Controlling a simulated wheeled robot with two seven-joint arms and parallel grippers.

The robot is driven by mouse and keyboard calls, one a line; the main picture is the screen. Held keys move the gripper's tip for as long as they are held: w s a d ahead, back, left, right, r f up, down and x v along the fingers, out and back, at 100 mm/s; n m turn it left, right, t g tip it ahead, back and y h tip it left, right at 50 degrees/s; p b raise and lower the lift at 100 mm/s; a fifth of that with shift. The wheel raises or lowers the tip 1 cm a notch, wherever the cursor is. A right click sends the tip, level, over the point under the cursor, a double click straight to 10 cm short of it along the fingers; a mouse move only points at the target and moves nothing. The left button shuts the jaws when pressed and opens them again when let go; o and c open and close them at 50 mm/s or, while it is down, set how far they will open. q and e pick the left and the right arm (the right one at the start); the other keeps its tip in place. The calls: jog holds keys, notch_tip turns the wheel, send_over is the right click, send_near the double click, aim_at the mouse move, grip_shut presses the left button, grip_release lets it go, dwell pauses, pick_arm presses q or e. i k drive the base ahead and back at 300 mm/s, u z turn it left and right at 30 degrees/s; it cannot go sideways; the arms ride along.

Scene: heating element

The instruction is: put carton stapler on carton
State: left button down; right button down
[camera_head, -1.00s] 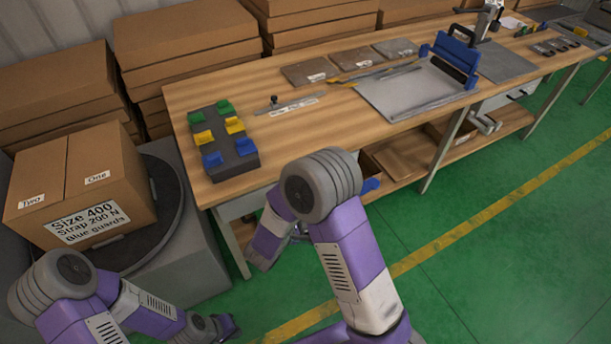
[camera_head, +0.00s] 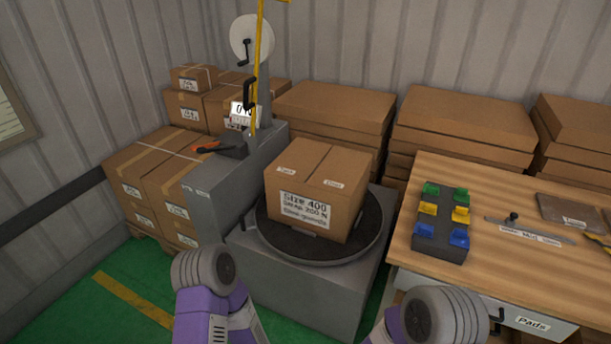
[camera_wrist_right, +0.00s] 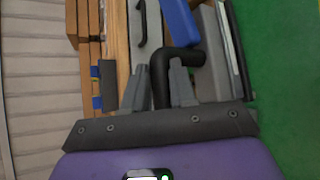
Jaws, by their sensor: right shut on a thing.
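The carton (camera_head: 312,205) is a closed brown box labelled "Size 400" on the round dark turntable (camera_head: 335,253) in the head view. My right gripper (camera_wrist_right: 162,85) shows in the right wrist view, its two grey fingers shut on a bent black handle. The handle seems to belong to the carton stapler (camera_wrist_right: 168,72); much of its body is out of view or hard to make out. No stapler is on the carton top. My left gripper is outside both views; only arm links show at the bottom of the head view.
A grey machine with a reel (camera_head: 250,38) and yellow strap stands left of and behind the carton. The workbench (camera_head: 490,270) at the right bears a dark block (camera_head: 441,230) with coloured clips. Stacked cartons (camera_head: 335,115) line the wall.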

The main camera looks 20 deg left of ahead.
aim_at(302, 163)
jog(key=u, duration=0.3)
jog(key=k, duration=0.35)
jog(key=u, duration=1.05)
jog(key=i, duration=0.65)
jog(key=u, duration=0.8)
jog(key=i, duration=1.8)
jog(key=z, duration=1.35)
jog(key=i, duration=0.5)
jog(key=z, duration=0.5)
